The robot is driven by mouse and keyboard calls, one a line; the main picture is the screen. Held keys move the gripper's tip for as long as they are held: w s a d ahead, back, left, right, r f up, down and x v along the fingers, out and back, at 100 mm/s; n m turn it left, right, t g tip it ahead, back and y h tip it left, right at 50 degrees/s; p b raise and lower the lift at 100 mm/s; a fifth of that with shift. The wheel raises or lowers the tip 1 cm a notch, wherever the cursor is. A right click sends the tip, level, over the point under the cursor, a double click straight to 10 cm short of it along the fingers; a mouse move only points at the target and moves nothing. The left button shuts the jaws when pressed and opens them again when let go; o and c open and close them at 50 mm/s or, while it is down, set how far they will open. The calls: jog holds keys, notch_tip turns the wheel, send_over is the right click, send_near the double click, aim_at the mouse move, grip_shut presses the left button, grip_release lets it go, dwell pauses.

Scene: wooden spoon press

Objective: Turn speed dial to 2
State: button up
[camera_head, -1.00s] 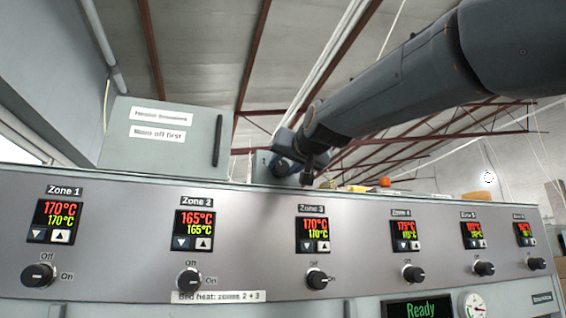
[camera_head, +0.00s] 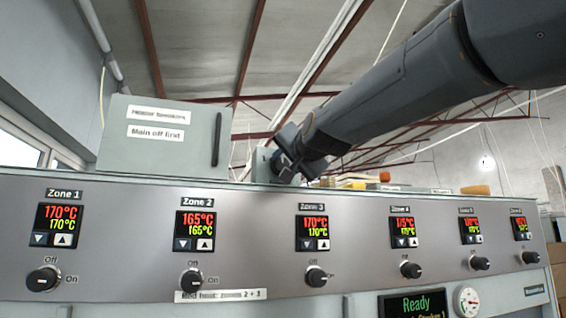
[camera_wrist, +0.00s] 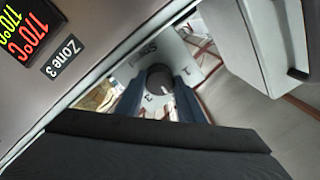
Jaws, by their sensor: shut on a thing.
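The speed dial (camera_wrist: 160,78) is a round dark knob in the wrist view, on a pale plate with a "Speed" label and the marks 1 and 3. The picture is turned, so the label is rotated. My gripper (camera_wrist: 160,92) has its two blue-grey fingers on either side of the knob, shut on it. A small light streak shows on the knob, but I cannot tell which number it points at. In the head view my gripper (camera_head: 285,163) is at a small grey box (camera_head: 261,162) behind the panel's top edge; the dial is hidden there.
The long heater panel (camera_head: 140,250) with several zone displays and knobs runs below my gripper. A grey cabinet (camera_head: 160,150) labelled "Main off first" stands to the left. Yellow and orange items (camera_head: 350,183) lie behind the panel to the right.

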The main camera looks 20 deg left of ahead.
jog(key=o, duration=1)
jog(key=shift+o, duration=0.2)
jog(key=shift+s+d, duration=0.1)
jog(key=b+v, duration=0.1)
jog(key=v, duration=0.6)
jog(key=shift+s+d, duration=0.2)
jog(key=shift+s, duration=0.1)
